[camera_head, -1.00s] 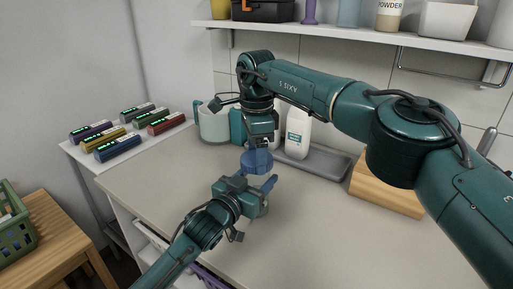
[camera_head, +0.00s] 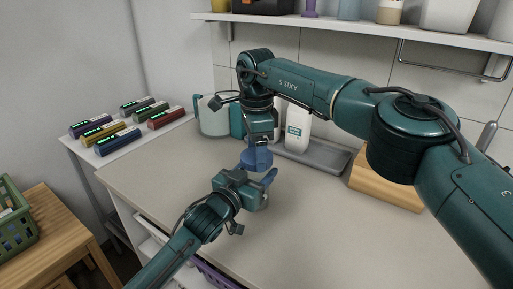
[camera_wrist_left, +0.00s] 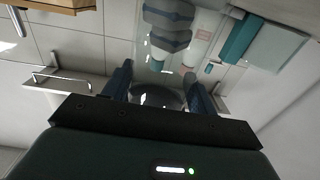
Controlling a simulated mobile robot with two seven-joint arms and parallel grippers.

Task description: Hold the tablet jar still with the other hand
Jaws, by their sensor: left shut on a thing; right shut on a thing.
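The tablet jar (camera_head: 264,203) stands at the middle of the counter, mostly hidden behind my left gripper (camera_head: 262,181). My left gripper comes in low from the left and is shut on the jar, one blue finger showing on its far side. In the left wrist view the two fingers (camera_wrist_left: 160,88) stand either side of the clear, rounded jar. My right gripper (camera_head: 257,150) points down from above, directly over the jar, shut on a wide blue piece that looks like the jar's lid (camera_head: 257,159). Whether lid and jar touch is hidden.
A grey tray (camera_head: 322,156) with a white bottle (camera_head: 298,128) lies behind the grippers. A pale jug (camera_head: 213,118) stands left of it, a wooden block (camera_head: 385,190) right. Several coloured boxes (camera_head: 118,143) lie on the left side table. The front counter is clear.

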